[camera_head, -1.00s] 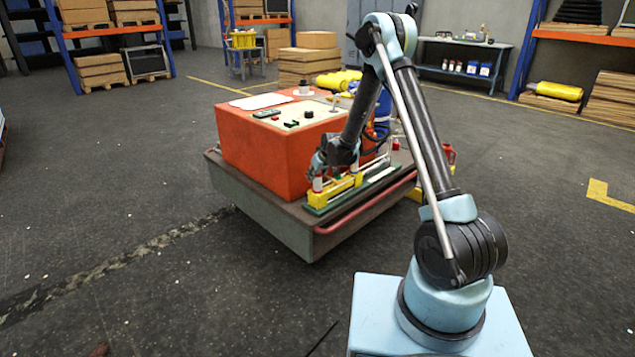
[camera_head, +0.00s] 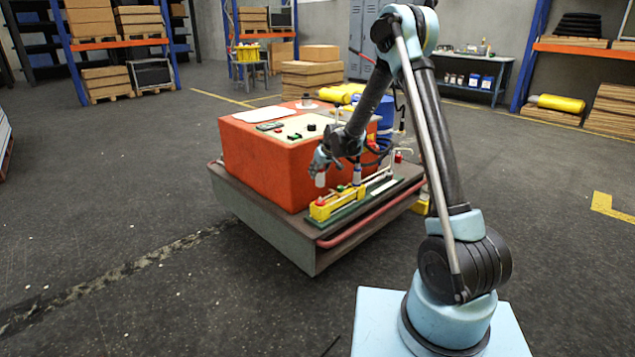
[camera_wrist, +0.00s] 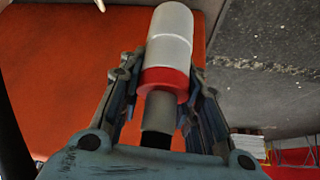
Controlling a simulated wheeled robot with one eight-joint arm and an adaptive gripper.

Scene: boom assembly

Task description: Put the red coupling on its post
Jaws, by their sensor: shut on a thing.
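The red coupling, a white cylinder with a red band, is held in my gripper (camera_head: 321,167). In the wrist view the red band (camera_wrist: 163,80) sits between the two fingers and the white body (camera_wrist: 171,35) points away from the palm. In the head view the coupling's white end (camera_head: 320,180) hangs above the left end of a yellow rack (camera_head: 324,211), apart from it. Small red tips show on the rack. Which post belongs to the coupling cannot be told.
The rack stands on a grey cart (camera_head: 265,228) with a red rail (camera_head: 372,214) along its edge. A large orange block (camera_head: 262,165) with a control panel on top stands close to the left of my gripper. The floor in front is clear.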

